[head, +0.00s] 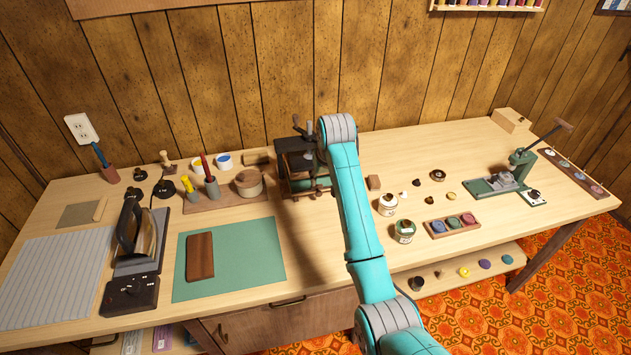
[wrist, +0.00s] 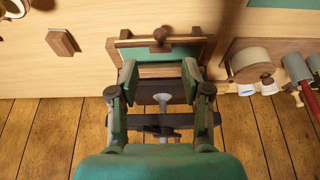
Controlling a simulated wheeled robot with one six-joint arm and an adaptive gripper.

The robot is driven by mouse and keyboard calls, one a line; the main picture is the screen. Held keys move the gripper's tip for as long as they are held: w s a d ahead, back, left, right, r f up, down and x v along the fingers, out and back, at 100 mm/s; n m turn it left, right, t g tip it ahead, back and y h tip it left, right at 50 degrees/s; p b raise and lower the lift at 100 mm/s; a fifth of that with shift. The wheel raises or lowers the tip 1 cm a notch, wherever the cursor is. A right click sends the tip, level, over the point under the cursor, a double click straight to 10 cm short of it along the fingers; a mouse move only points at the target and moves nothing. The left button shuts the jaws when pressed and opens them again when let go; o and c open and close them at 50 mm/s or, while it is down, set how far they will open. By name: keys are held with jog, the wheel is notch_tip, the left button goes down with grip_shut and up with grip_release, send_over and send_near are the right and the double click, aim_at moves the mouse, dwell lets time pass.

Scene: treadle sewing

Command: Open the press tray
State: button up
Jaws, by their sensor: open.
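The dark press (head: 285,155) stands at the back of the table, partly hidden behind my arm in the head view. Its tray is a wooden frame with a green inside (wrist: 190,53) and a brown knob (wrist: 159,37) on the front bar, seen from above in the wrist view. My gripper (wrist: 159,72) is open, its two fingers spread over the press just behind the knob. Nothing is between the fingertips except the view of the press below. In the head view my gripper is hard to tell from the press's dark top.
A small wooden block (head: 374,182) and several jars stand right of the press. A green mat (head: 245,262) with a brown block lies in front at left. The table before the press is clear.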

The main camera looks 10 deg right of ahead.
aim_at(319, 193)
jog(key=x, duration=1.1)
jog(key=shift+w+r, duration=0.1)
grip_shut()
